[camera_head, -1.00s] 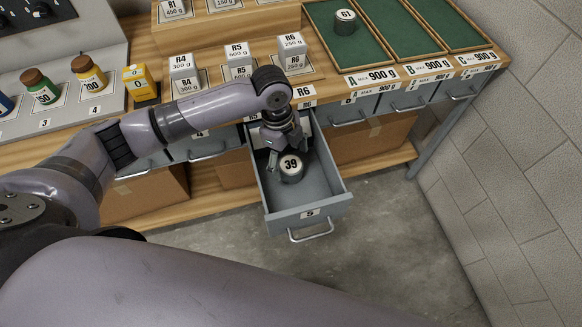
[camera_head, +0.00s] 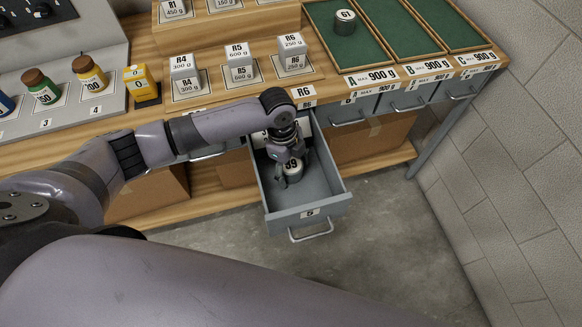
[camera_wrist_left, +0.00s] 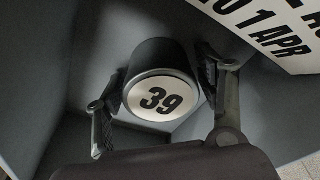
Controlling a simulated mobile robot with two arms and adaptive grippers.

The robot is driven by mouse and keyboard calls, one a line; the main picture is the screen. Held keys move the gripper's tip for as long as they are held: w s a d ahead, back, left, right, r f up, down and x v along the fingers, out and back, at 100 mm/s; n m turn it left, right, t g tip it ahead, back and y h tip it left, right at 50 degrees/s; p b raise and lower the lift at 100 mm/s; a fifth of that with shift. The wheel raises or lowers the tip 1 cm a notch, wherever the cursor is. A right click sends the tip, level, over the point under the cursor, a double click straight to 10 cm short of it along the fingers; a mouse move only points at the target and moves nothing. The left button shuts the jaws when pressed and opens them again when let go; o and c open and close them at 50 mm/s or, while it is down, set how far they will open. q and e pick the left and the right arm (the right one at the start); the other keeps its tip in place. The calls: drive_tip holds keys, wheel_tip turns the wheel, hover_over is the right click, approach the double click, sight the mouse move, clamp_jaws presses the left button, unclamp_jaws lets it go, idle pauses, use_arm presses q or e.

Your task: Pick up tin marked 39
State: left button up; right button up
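The tin marked 39 (camera_head: 293,168) stands in the open grey drawer 5 (camera_head: 322,198). It is dark with a white top, and the gripper partly hides it in the head view. My left gripper (camera_head: 287,170) is down in the drawer at the tin. In the left wrist view the tin (camera_wrist_left: 160,93) lies between the two fingers of my left gripper (camera_wrist_left: 160,110). The fingers are spread on either side of it; a gap shows at the right finger, while contact at the left finger is unclear. My right gripper is out of view.
The drawer walls stand close around the gripper. Above is the wooden bench (camera_head: 225,110) with white blocks R4, R5 and R6. Green trays A, B and C are at right, with a tin marked 61 (camera_head: 345,22) in A. Bottles (camera_head: 40,86) stand at left.

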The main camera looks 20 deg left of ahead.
use_arm(q)
drive_tip(key=c, duration=0.9)
drive_tip(key=shift+r, duration=0.1)
drive_tip(key=shift+c, duration=0.2)
